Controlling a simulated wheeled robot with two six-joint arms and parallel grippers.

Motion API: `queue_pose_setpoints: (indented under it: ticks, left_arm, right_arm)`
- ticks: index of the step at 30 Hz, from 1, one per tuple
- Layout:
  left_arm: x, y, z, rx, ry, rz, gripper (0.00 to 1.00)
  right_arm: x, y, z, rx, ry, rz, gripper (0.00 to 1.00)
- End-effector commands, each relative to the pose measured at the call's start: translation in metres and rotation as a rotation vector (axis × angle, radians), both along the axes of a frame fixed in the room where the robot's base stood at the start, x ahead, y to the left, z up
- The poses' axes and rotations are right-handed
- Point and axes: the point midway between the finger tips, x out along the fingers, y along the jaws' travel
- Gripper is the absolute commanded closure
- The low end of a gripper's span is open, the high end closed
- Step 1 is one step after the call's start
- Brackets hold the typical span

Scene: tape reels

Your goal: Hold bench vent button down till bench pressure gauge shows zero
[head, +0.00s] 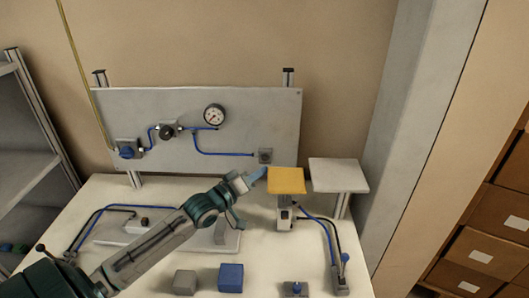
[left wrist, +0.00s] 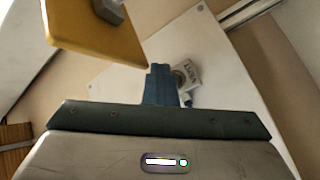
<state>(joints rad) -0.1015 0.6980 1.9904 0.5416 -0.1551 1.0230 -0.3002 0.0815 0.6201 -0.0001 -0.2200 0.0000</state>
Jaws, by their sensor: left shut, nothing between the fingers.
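The pressure gauge (head: 214,115) is a round white dial on the upright grey panel; its needle is too small to read. The vent button block (head: 265,156) is a small grey box at the panel's lower right, at the end of a blue hose. It also shows in the left wrist view (left wrist: 190,76), marked VENT, partly hidden behind my fingers. My left gripper (head: 259,174) is shut and empty, its blue fingertips just below and in front of the block. I cannot tell whether they touch it. In the wrist view the fingers (left wrist: 158,85) point toward it. My right gripper is not visible.
A yellow plate (head: 286,180) on a post stands close right of my left fingertips. A grey plate (head: 338,174) stands beyond it. A blue cube (head: 231,277) and a grey cube (head: 185,282) sit at the front. A blue knob (head: 127,152) is at the panel's left.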

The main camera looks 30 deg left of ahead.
Motion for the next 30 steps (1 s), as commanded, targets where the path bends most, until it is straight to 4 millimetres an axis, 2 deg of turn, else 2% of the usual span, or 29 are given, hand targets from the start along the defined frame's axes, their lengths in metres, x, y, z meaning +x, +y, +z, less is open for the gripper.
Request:
queue_pose_setpoints:
  ticks: [1,7,24,30]
  left_arm:
    - [-0.005,-0.005,0.007,-0.005,-0.003,-0.004,1.0]
    - [-0.018,-0.013,0.006,-0.004,-0.007,-0.005,1.0]
    - [-0.02,-0.014,0.003,-0.003,-0.007,-0.004,1.0]
    - [-0.02,-0.014,0.008,-0.003,-0.007,-0.004,1.0]
  right_arm:
    - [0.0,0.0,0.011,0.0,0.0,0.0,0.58]
    - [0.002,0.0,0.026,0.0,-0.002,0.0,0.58]
    - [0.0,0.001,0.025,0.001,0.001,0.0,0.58]
    - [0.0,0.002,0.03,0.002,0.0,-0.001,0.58]
